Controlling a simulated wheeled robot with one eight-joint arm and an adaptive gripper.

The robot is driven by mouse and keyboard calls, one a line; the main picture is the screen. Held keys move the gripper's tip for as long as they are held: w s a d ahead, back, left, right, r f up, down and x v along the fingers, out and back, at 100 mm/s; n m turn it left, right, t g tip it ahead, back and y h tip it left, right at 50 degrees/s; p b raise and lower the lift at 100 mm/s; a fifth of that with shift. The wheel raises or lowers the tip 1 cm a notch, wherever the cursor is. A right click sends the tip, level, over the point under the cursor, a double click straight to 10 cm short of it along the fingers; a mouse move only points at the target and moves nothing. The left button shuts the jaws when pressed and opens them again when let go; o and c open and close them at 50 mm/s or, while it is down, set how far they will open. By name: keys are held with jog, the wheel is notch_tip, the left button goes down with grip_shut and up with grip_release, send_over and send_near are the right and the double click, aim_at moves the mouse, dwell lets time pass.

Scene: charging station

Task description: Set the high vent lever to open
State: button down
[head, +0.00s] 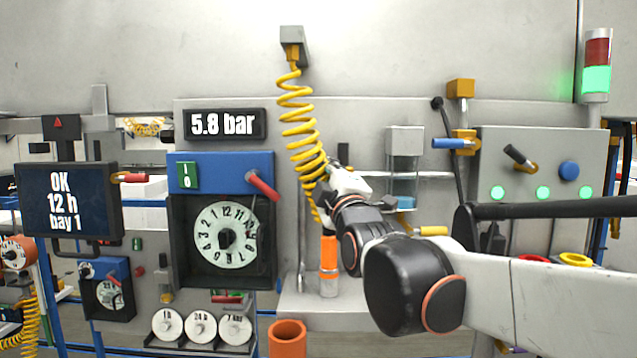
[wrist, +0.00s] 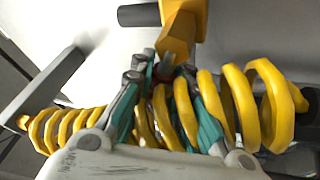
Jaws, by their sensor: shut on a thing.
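My gripper (wrist: 163,76) is up at the wall among the turns of the yellow coiled hose. In the wrist view its fingertips are close together on a small dark red piece (wrist: 164,67) under a yellow fitting (wrist: 180,30). This looks like the vent lever, but most of it is hidden, so I cannot tell its setting. In the head view my gripper (head: 335,187) is just right of the yellow coiled hose (head: 300,120), which hides the lever. Coils (wrist: 232,100) of the hose lie across my fingers in the wrist view.
The hose hangs from a grey bracket (head: 292,42). A blue-handled valve (head: 453,143) and a panel with a black lever (head: 520,158) are at right. A dial box with a red handle (head: 262,185) is at left. An orange-topped bottle (head: 329,262) stands below my gripper.

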jog(key=m, duration=0.1)
jog(key=m+t+h+b, duration=0.1)
jog(key=m, duration=0.1)
jog(key=r+m+h, duration=0.1)
jog(key=m, duration=0.1)
jog(key=shift+d+t, duration=0.3)
jog(key=shift+d, duration=0.05)
jog(key=m+h, duration=0.2)
jog(key=m, duration=0.1)
jog(key=m+b, duration=0.1)
jog(key=shift+d+r+m+t+h, duration=0.3)
jog(key=shift+d+r+h, duration=0.1)
jog(key=m+h, duration=0.1)
jog(key=d+m+h, duration=0.1)
jog(key=m, duration=0.1)
jog(key=m+h, duration=0.1)
jog(key=m, duration=0.1)
jog(key=shift+d+r, duration=0.2)
jog(key=shift+r, duration=0.15)
jog(key=shift+s+d+r+m+g+h+b, duration=0.1)
jog(key=shift+d+m+g+h+b, duration=0.2)
jog(key=shift+m+h, duration=0.75)
jog(key=shift+d+m+g+h+b, duration=0.1)
jog(key=shift+d+m+g+h, duration=0.25)
jog(key=shift+m, duration=1.4)
jog(key=shift+d, duration=0.1)
jog(key=c, duration=1.5)
grip_release()
jog(key=shift+s, duration=0.1)
